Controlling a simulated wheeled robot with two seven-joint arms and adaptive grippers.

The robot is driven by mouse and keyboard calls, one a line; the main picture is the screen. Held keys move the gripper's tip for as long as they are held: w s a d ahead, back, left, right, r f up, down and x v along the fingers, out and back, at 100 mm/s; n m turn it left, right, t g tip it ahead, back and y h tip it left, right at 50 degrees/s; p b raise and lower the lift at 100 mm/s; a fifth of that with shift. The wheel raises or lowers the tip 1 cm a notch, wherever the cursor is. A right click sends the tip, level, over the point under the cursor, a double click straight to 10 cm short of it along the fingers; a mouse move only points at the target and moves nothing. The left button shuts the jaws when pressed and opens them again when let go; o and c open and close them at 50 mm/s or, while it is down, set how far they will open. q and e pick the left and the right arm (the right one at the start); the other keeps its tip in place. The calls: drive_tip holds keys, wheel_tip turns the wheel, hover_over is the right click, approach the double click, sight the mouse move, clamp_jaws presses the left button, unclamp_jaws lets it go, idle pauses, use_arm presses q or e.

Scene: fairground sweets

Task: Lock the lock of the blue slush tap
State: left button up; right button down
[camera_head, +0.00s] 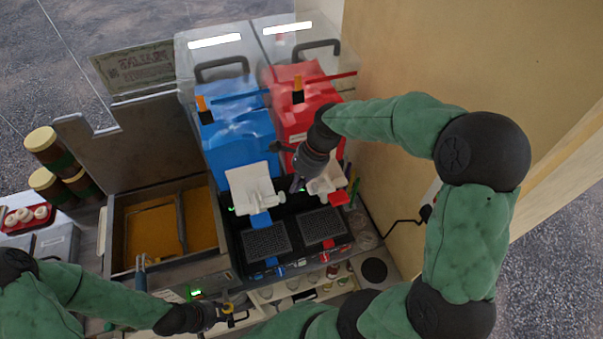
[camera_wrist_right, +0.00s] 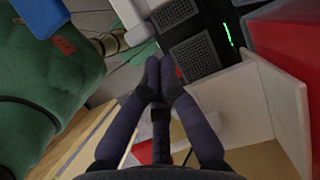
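The slush machine has a blue tank (camera_head: 238,130) on the left and a red tank (camera_head: 305,100) on the right. The blue tap has a white housing (camera_head: 252,185) with a blue lever (camera_head: 261,220) below it. I cannot make out its lock. My right gripper (camera_head: 297,186) is in front of the red side, just right of the blue tap's housing and apart from it. In the right wrist view its fingertips (camera_wrist_right: 164,78) are together, with nothing visible between them. My left gripper (camera_head: 235,312) is low at the front, far from the taps; its fingers are unclear.
Two drip grilles (camera_head: 267,241) lie below the taps. The red tap's white housing (camera_head: 328,180) and red lever (camera_head: 339,197) are close on the right gripper's right. An open bin (camera_head: 118,235) of orange grains stands left. A wall rises behind the right arm.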

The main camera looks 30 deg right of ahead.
sight(281, 193)
drive_tip(key=shift+x, duration=0.8)
drive_tip(key=a, duration=0.2)
drive_tip(key=a+p, duration=0.1)
drive_tip(key=shift+w+a, duration=0.35)
drive_tip(key=shift+w, duration=0.05)
drive_tip(key=shift+d, duration=0.1)
drive_tip(key=shift+r, duration=0.1)
